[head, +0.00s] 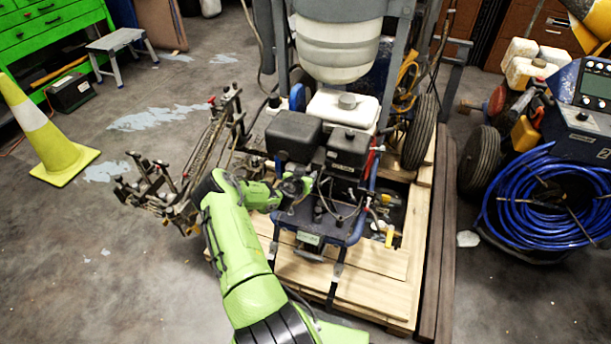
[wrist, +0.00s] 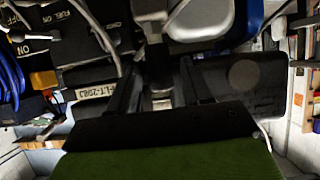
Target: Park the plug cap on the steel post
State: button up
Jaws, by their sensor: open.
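My gripper (head: 299,186) reaches into the front of the blue line striper (head: 345,228), close to its engine. In the wrist view, the two dark fingers of my gripper (wrist: 160,92) stand apart. A small pale metallic piece (wrist: 161,101) shows in the gap between them; I cannot tell whether it is the plug cap or the steel post, or whether a finger touches it. In the head view, my arm and the engine parts crowd this spot, and I cannot make out the cap or the post there.
The striper stands on a wooden pallet (head: 340,287). A black engine box (head: 293,135), a white tank (head: 343,108) and loose cables crowd the gripper. A blue hose coil (head: 545,205) is at the right, a yellow cone (head: 50,140) at the left. The left floor is mostly clear.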

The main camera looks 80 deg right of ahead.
jog(key=c, duration=0.9)
jog(key=shift+r, duration=0.25)
jog(key=shift+r, duration=0.3)
jog(key=shift+r, duration=0.1)
jog(key=shift+r+p, duration=1.3)
jog(key=shift+r, duration=0.75)
